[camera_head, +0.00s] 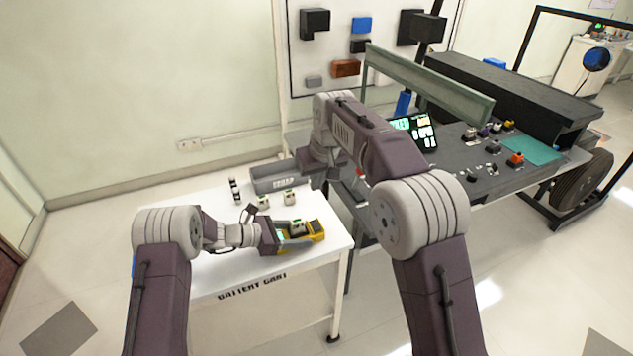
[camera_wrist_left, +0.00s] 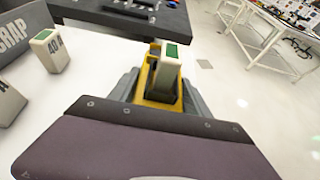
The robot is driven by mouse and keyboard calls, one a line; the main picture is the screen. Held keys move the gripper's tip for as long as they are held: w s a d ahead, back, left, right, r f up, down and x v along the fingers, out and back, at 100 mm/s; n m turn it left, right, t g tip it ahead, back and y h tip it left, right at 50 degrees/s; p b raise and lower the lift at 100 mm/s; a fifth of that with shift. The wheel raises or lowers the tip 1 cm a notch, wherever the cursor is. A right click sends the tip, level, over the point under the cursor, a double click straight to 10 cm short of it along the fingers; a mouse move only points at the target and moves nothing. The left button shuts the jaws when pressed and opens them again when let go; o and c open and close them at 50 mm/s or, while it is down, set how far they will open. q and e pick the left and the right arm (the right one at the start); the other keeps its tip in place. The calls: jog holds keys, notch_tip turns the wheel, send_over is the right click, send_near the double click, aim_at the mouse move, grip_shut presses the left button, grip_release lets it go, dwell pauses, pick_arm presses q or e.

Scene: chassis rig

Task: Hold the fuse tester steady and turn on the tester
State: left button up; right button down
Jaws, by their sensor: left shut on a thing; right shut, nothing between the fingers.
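The yellow fuse tester (camera_head: 316,231) lies on the white cart near its right edge. My left gripper (camera_head: 290,237) is shut on the tester, with grey fingers on both sides of it. In the left wrist view the tester (camera_wrist_left: 148,82) sits between the fingers, with a pale, green-topped fuse (camera_wrist_left: 167,78) standing upright on it. The tester's switch cannot be made out. My right gripper (camera_head: 334,176) is shut and empty, above and beyond the tester, near the grey bin; its fingertips are hard to make out.
The white cart (camera_head: 225,262) carries a grey scrap bin (camera_head: 262,184) at the back. Loose fuses stand nearby, including one marked 40A (camera_wrist_left: 48,52) in the left wrist view. A dark workbench (camera_head: 460,185) with a lit screen (camera_head: 423,133) and small parts stands to the right.

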pick_arm(q)
jog(key=o, duration=1.6)
jog(key=shift+a, duration=0.1)
